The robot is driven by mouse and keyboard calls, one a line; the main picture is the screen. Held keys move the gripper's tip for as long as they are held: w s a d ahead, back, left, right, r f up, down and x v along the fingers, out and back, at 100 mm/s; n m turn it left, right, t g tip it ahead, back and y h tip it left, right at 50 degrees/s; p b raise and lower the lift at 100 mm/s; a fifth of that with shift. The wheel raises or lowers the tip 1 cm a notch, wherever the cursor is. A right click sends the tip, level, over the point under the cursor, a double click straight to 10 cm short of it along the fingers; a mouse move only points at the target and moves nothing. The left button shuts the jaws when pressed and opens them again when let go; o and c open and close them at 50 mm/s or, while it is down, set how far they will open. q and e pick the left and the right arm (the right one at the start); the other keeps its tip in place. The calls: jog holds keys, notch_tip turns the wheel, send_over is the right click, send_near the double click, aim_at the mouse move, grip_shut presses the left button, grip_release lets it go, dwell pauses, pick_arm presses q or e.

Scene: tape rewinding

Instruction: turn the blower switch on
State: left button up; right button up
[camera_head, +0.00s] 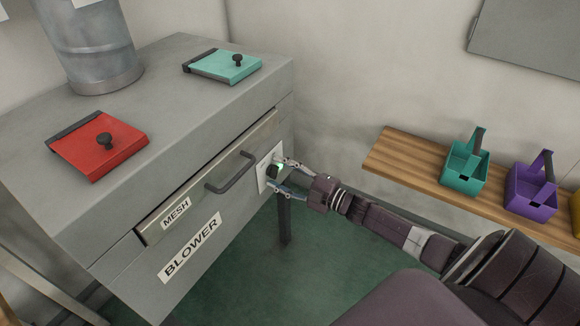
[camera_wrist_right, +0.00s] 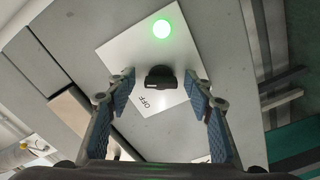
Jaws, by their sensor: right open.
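The blower switch is a black knob (camera_wrist_right: 160,77) on a white plate (camera_wrist_right: 124,50) at the right end of the grey blower cabinet's front; the plate also shows in the head view (camera_head: 263,168). The word OFF is printed beside the knob, and a round green light (camera_wrist_right: 162,29) on the plate glows. My right gripper (camera_head: 277,176) is open at the plate. In the right wrist view its two fingers stand on either side of the knob, with gaps visible; I cannot tell how deep they reach. My left gripper is not in view.
The cabinet has a MESH drawer (camera_head: 165,221) with a dark handle (camera_head: 232,172) left of the switch. A red lid (camera_head: 98,149) and a teal lid (camera_head: 226,67) are on top. A wooden shelf (camera_head: 405,155) with teal (camera_head: 463,171) and purple (camera_head: 530,191) carriers is right.

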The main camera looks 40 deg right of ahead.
jog(key=v, duration=1.1)
jog(key=shift+s+d, duration=0.15)
jog(key=shift+s, duration=0.15)
